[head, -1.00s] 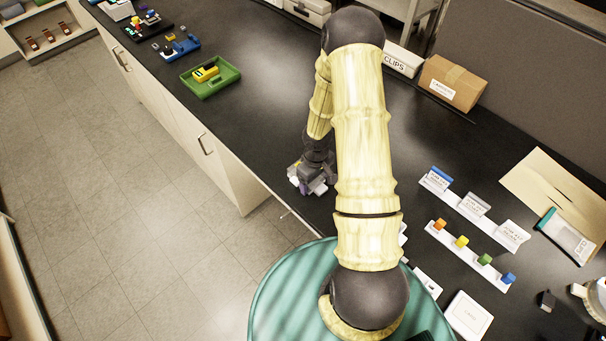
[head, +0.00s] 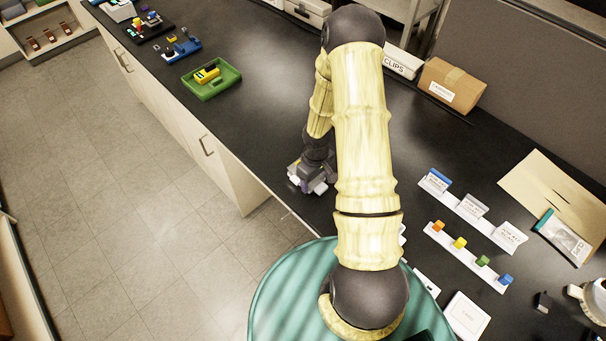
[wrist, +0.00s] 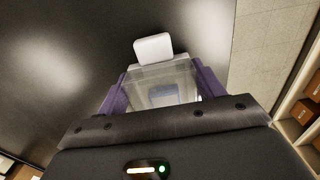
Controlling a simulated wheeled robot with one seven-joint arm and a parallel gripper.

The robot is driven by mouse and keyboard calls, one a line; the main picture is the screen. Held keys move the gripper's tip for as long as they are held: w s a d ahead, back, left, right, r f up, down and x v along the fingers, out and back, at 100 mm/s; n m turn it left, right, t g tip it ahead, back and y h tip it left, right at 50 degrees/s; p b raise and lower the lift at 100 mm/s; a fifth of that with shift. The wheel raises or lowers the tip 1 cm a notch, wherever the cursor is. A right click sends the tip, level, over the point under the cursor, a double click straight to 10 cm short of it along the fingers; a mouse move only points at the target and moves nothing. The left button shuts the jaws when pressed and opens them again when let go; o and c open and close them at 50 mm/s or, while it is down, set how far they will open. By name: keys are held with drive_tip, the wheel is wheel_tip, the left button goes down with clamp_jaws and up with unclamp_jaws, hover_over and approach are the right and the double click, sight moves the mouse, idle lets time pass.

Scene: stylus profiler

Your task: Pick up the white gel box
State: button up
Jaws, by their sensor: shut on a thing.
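My gripper (head: 308,186) is low over the black bench near its front edge, partly hidden by my own arm in the head view. In the wrist view its purple fingers (wrist: 160,84) are shut on the sides of a pale, see-through box with a white rounded end (wrist: 153,47), which I take as the white gel box. In the head view only a small whitish part of it (head: 295,179) shows at the fingertips. I cannot tell whether the box touches the bench.
A green tray (head: 225,85) with a yellow item stands farther back. A cardboard box (head: 450,85) and a clips box (head: 402,62) are at the back. Labelled racks (head: 470,209) and a white square box (head: 467,316) lie right. The bench between gripper and green tray is clear.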

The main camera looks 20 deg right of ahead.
drive_tip(key=shift+r+p, duration=2.2)
drive_tip(key=shift+r, duration=0.5)
drive_tip(key=shift+f, duration=0.1)
